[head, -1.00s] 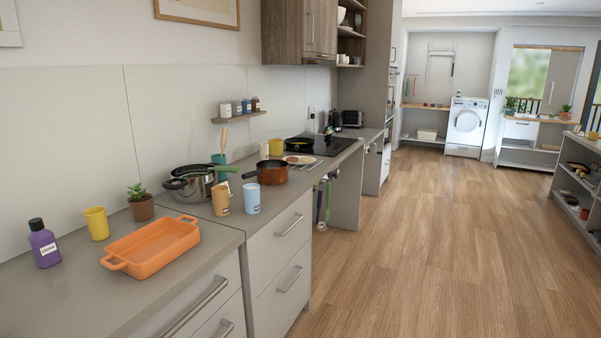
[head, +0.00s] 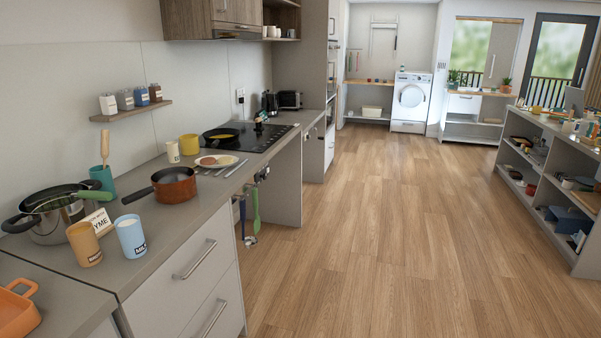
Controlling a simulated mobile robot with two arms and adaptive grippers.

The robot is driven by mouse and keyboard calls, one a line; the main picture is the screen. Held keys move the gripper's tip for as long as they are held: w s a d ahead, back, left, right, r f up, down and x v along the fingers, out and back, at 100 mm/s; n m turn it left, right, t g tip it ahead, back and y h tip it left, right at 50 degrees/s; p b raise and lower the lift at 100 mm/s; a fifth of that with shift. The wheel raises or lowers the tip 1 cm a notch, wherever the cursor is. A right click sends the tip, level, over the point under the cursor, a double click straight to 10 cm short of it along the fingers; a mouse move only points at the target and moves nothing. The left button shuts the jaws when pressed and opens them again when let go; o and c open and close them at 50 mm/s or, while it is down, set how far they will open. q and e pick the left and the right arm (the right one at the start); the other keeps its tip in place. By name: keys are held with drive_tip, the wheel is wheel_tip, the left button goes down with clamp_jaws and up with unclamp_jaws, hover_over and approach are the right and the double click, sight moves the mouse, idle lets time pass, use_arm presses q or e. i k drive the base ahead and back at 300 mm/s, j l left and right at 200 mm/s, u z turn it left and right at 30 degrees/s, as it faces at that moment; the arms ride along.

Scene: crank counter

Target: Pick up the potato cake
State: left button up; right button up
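A pale plate (head: 230,160) lies on the counter in front of the hob, with a small reddish-brown round item (head: 207,161) on it. A dark frying pan (head: 207,134) on the hob has something yellow (head: 222,136) in it. At this distance I cannot tell whether either food is the potato cake. Neither of my grippers shows in the head view.
The counter (head: 150,226) runs along the left, with an orange-brown saucepan (head: 174,187), a steel pot (head: 45,215), a blue cup (head: 131,237) and an orange cup (head: 84,243). Wooden floor (head: 370,240) is clear ahead. A shelf unit (head: 548,185) stands at the right.

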sight(223, 160)
drive_tip(key=i+j+z, duration=0.1)
drive_tip(key=i+z, duration=0.15)
drive_tip(key=i, duration=1.6)
